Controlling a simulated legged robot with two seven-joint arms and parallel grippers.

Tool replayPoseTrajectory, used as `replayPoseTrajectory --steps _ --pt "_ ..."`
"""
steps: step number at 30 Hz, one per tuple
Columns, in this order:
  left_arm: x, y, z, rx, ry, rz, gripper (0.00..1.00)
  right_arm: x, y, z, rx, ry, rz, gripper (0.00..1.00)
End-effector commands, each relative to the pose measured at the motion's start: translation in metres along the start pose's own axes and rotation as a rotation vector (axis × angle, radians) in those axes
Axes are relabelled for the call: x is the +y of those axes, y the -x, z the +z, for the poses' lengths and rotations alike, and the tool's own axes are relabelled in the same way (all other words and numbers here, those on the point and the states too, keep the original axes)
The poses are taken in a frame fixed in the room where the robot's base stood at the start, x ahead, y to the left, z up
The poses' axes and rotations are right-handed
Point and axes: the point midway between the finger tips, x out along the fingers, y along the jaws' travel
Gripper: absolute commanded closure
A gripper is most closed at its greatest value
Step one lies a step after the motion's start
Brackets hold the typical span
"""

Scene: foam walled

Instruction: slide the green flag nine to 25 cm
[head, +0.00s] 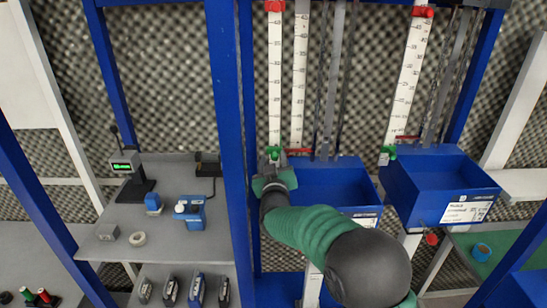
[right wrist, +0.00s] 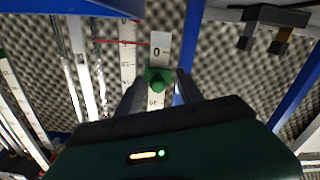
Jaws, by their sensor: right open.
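A green flag (head: 274,152) sits near the bottom of the left white scale (head: 275,90). In the right wrist view its round green knob (right wrist: 157,82) shows close to the scale's 0 mark. My right gripper (head: 273,165) is just below this flag; in the right wrist view its fingers (right wrist: 160,92) stand apart on either side of the knob. I cannot tell whether they touch it. Another green flag (head: 387,150) sits low on the right scale (head: 408,75). I cannot read a number nine on either flag. My left gripper is out of view.
Blue bins (head: 318,185) and (head: 440,190) hang below the scales, near my arm. A blue upright (head: 226,120) stands left of the gripper. A grey bench (head: 165,240) at left holds a small display (head: 125,167) and blue items. Red flags (head: 275,6) sit at the scale tops.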

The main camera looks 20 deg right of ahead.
Motion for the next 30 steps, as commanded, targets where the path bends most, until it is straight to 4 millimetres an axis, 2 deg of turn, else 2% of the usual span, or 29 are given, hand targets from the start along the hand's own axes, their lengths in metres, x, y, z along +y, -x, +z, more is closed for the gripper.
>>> replayPoseTrajectory --steps 5,15,30 --pt "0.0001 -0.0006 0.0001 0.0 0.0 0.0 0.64 0.0005 0.0018 -0.0004 0.001 0.0 0.0 0.57" --pt "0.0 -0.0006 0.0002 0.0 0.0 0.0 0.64 0.0002 0.0009 0.0002 0.0 0.0 0.0 1.0" --pt "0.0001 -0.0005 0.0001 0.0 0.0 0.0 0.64 -0.0007 0.0005 0.0001 0.0 0.0 -0.002 1.0"
